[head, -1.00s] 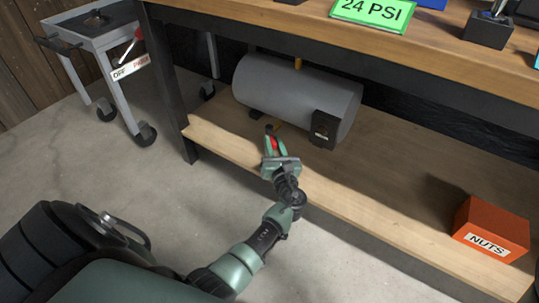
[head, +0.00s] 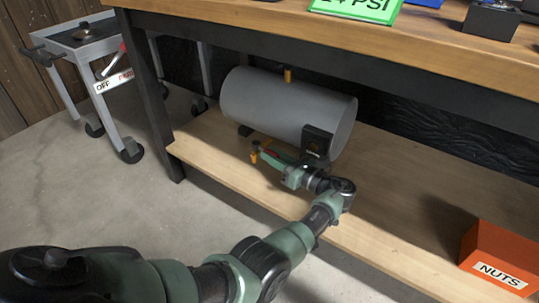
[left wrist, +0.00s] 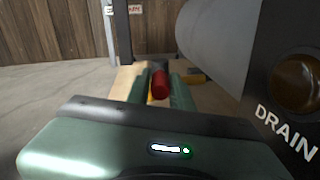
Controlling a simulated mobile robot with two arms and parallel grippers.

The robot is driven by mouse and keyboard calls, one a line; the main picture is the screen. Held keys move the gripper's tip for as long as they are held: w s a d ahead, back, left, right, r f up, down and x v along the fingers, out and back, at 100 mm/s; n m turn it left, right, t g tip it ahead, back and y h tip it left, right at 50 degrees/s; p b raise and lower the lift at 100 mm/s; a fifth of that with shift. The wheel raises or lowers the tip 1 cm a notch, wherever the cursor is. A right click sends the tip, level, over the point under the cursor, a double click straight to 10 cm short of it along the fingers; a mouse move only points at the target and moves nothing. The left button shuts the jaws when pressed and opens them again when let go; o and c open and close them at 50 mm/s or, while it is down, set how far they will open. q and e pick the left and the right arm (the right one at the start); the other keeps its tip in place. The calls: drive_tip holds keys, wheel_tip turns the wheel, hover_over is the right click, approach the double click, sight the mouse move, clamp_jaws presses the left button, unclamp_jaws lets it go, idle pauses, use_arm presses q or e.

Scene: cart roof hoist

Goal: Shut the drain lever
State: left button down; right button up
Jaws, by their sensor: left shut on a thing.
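The drain lever has a red grip (left wrist: 160,84), seen between the green fingers in the left wrist view. The fingers hide most of the lever. A black plate (head: 316,143) sits at the tank's right end; in the left wrist view it reads DRAIN (left wrist: 286,133). My right gripper is not in view.
The tank stands on the wooden lower shelf (head: 225,160) under the workbench top (head: 240,18). A dark bench leg (head: 150,100) stands left of it. An orange NUTS box (head: 500,255) sits at the shelf's right. A grey cart (head: 85,40) stands at the left.

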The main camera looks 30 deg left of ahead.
use_arm(q)
drive_tip(key=shift+a, duration=0.1)
idle(0.3)
drive_tip(key=c, duration=1.3)
unclamp_jaws()
drive_tip(key=shift+a, duration=0.1)
drive_tip(key=shift+o, duration=0.2)
